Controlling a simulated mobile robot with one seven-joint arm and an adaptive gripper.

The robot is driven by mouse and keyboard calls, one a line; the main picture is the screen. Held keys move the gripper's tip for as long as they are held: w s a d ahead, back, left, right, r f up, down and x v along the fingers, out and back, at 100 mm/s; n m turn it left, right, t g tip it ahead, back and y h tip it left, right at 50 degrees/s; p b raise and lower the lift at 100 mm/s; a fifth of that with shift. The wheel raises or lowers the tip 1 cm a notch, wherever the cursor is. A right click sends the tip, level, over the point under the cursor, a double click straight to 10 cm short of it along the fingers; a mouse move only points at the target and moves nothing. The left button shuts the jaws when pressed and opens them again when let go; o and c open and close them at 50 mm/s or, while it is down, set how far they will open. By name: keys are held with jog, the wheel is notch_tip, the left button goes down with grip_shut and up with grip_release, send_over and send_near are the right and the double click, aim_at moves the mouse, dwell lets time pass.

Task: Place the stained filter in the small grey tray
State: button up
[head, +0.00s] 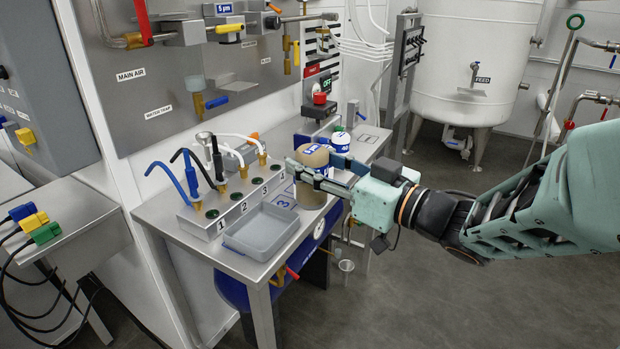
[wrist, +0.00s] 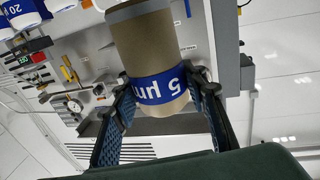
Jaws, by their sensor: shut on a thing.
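The stained filter (head: 311,192) is a tan-brown cylinder with a blue band. In the wrist view the filter (wrist: 150,40) shows "5 µm" on the band, upside down in that picture. My gripper (head: 318,172) is shut on it from the right, and in the wrist view the two fingers of my gripper (wrist: 163,90) press its sides at the band. The small grey tray (head: 262,249) lies at the front of the steel table, empty, left of and nearer than the filter. Whether the filter's base touches the table cannot be told.
A numbered manifold (head: 240,208) with hoses stands just left of the tray. A white filter with a blue band (head: 340,142) stands behind my gripper. A blue vessel with a gauge (head: 318,231) is below the table. The panel (head: 170,85) rises behind.

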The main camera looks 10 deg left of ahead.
jog(key=shift+s+f+g+b, duration=0.2)
jog(key=shift+f+g+b, duration=0.15)
jog(key=shift+f, duration=0.45)
jog(key=shift+w+a+f+b, duration=0.65)
jog(key=shift+a+f+b, duration=0.35)
jog(key=shift+a+f, duration=1.2)
jog(key=shift+w+a+f+b, duration=0.6)
jog(key=shift+a+f+b, duration=0.45)
jog(key=shift+a+f, duration=1.15)
jog(key=shift+w+a+f+b, duration=0.65)
jog(key=shift+a+f+b, duration=0.35)
jog(key=shift+a+f, duration=1.2)
jog(key=shift+a, duration=0.1)
jog(key=shift+f+b, duration=0.1)
jog(key=shift+b, duration=0.2)
jog(key=o, duration=1.2)
jog(key=shift+o, duration=0.2)
